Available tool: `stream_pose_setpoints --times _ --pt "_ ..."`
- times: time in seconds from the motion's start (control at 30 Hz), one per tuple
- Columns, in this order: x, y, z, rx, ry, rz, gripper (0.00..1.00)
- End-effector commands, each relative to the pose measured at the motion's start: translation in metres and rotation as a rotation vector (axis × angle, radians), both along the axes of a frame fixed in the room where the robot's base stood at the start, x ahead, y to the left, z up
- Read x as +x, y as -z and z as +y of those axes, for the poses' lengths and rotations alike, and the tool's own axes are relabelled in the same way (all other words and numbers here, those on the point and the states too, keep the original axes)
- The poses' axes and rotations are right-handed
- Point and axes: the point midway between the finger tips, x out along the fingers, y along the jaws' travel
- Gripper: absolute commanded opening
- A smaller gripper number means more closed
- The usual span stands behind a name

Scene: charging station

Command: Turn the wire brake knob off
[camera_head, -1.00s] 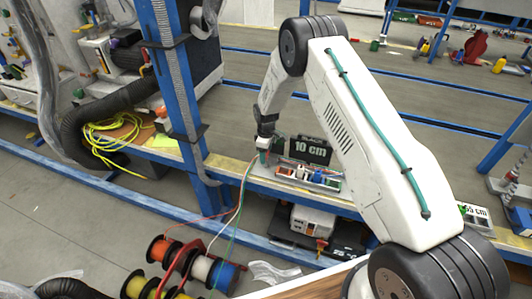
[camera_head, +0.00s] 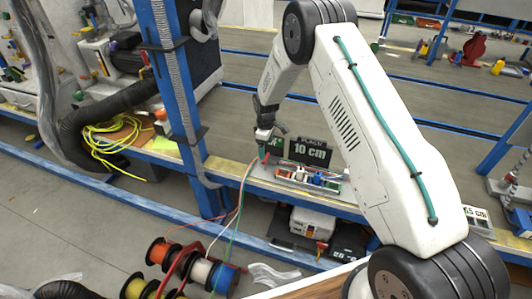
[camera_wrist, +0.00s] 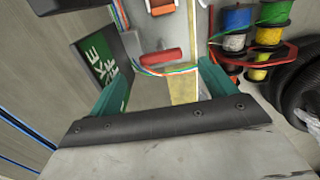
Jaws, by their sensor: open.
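A red cylindrical knob (camera_wrist: 160,57) lies across a light grey plate in the wrist view, just beyond my gripper. I take it to be the wire brake knob; its on or off position cannot be told. A dark sign (camera_wrist: 103,60) with white letters ending in "KE" stands to its left. My gripper (camera_wrist: 163,84) has its two teal fingers wide apart, with nothing between them; the knob is ahead of the gap. In the head view, my gripper (camera_head: 263,150) is low over the left end of the bench fixture, and the knob is hard to make out there.
Coloured wires run from the fixture down to wire spools (camera_head: 198,272) on the floor. A black "10 cm" sign (camera_head: 310,151) stands behind the fixture, close to my arm. A blue post (camera_head: 180,100) rises to the left. The bench (camera_head: 225,172) is narrow.

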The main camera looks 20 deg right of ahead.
Motion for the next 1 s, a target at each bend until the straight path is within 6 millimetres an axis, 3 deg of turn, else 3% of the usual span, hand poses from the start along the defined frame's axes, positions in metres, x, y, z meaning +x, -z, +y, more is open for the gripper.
stream_pose_setpoints --times 0.1,0.23,0.8,0.87,0.97,1.0 --pt "0.0 -0.017 0.0 0.0 0.0 0.0 0.84" --pt "0.0 -0.025 -0.001 0.0 0.0 0.001 0.84" --pt "-0.002 -0.026 -0.001 -0.001 0.036 0.009 0.84" --pt "-0.009 -0.025 -0.001 -0.003 0.084 0.035 0.84" --pt "-0.042 -0.016 -0.003 -0.016 0.172 0.124 0.84" --pt "-0.056 -0.022 -0.003 -0.024 0.216 0.158 0.84"
